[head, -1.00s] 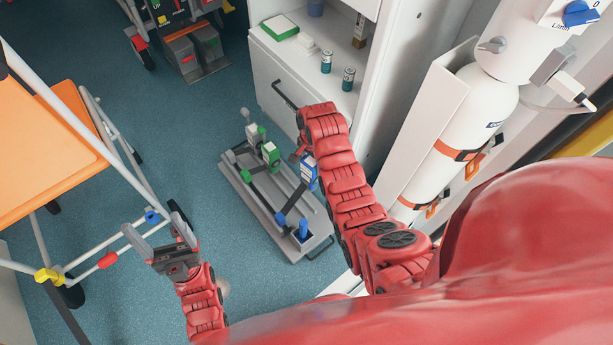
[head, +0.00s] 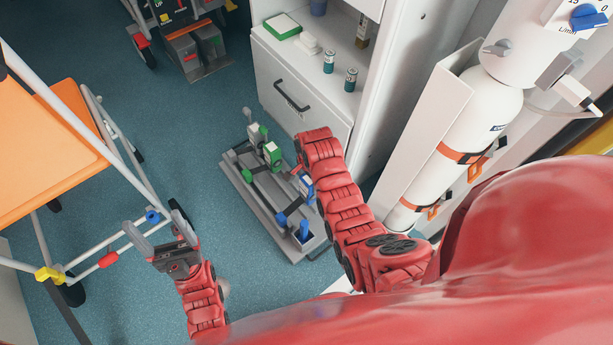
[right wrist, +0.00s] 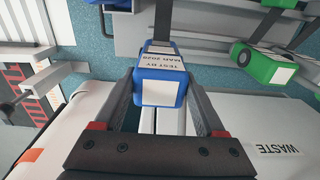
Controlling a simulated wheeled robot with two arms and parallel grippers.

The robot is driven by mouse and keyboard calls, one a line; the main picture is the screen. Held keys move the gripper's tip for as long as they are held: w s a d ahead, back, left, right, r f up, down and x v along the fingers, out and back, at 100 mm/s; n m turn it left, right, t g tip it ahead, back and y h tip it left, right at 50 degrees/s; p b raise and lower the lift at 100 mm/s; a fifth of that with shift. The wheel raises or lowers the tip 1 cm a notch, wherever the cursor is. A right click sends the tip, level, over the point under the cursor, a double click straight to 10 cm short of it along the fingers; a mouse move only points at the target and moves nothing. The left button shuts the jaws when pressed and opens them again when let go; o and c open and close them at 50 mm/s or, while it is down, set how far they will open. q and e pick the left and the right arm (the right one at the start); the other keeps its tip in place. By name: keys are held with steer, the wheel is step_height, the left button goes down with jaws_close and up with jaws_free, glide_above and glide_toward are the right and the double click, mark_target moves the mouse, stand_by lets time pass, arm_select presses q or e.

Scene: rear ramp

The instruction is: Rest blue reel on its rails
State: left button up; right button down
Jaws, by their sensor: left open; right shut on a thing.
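In the head view the blue reel (head: 307,188) shows beside my right arm, over the right side of a grey rack (head: 240,178) on the floor. My right gripper is shut on it; the arm mostly hides the gripper in the head view. I cannot tell whether the reel touches the rack's rails (head: 268,190). My left gripper (head: 160,232) is open and empty, left of the rack.
Green units (head: 272,153) and a blue upright piece (head: 303,232) are on the rack. A white cabinet (head: 300,95) with a dark handle stands behind it. An orange-topped trolley (head: 50,150) is at left, close to my left gripper. Blue floor lies between.

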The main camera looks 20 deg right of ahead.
steer(key=shift+w+f+b, duration=0.1)
steer(key=shift+f+b, duration=1.1)
steer(key=shift+f, duration=1.75)
steer(key=shift+f+b, duration=0.45)
steer(key=shift+f, duration=0.4)
jaws_free()
steer(key=r+p, duration=0.1)
steer(key=r, duration=0.4)
steer(key=r+p, duration=0.2)
steer(key=r, duration=0.4)
steer(key=r+p, duration=0.2)
steer(key=r, duration=0.4)
steer(key=shift+a+r, duration=0.25)
